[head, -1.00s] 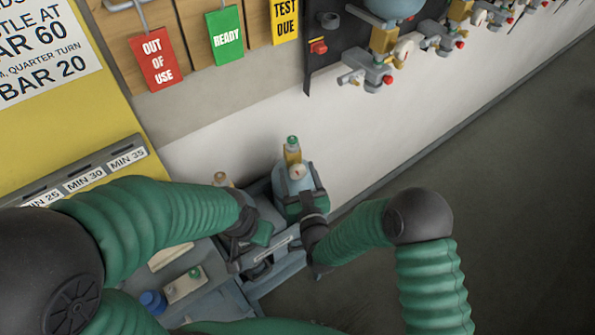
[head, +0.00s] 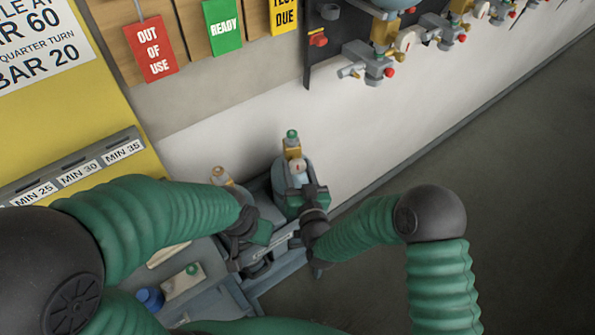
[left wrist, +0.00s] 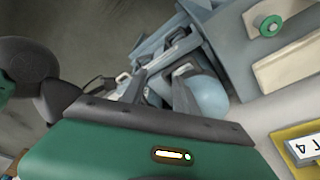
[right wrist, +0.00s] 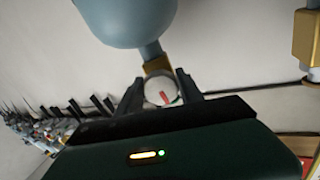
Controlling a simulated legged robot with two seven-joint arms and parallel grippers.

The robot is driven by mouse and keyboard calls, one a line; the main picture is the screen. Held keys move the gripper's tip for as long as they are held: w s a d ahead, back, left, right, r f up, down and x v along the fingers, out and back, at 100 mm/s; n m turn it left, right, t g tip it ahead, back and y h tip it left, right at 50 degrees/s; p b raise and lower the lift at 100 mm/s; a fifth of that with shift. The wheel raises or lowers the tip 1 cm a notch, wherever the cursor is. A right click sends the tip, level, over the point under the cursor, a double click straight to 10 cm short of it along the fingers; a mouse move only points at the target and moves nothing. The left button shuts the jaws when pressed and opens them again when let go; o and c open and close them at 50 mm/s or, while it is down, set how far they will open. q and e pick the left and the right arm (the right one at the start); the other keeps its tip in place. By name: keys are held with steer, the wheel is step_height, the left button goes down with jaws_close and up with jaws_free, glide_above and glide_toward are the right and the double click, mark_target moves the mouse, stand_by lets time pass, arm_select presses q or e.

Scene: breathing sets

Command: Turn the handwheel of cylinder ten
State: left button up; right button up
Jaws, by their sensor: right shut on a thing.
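A blue-grey cylinder (head: 281,181) with a brass valve, white gauge (head: 298,167) and green handwheel (head: 292,134) stands upright by the wall. Its number is not readable. In the right wrist view the picture is upside down: the cylinder body (right wrist: 125,18) is at the top, and the fingers (right wrist: 160,88) flank the gauge; the handwheel is mostly hidden.
A second brass valve (head: 222,176) stands just left of the cylinder. More cylinders with valves (head: 378,60) hang on the wall. The floor at right is clear.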

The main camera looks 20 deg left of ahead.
steer(key=shift+f+m, duration=0.1)
steer(key=shift+m, duration=0.4)
arm_select(q)
steer(key=shift+f, duration=0.45)
arm_select(e)
steer(key=o, duration=1.4)
arm_select(q)
steer(key=shift+f+b, duration=0.4)
arm_select(e)
steer(key=v, duration=1.6)
steer(key=shift+s, duration=0.4)
steer(key=shift+d, duration=0.1)
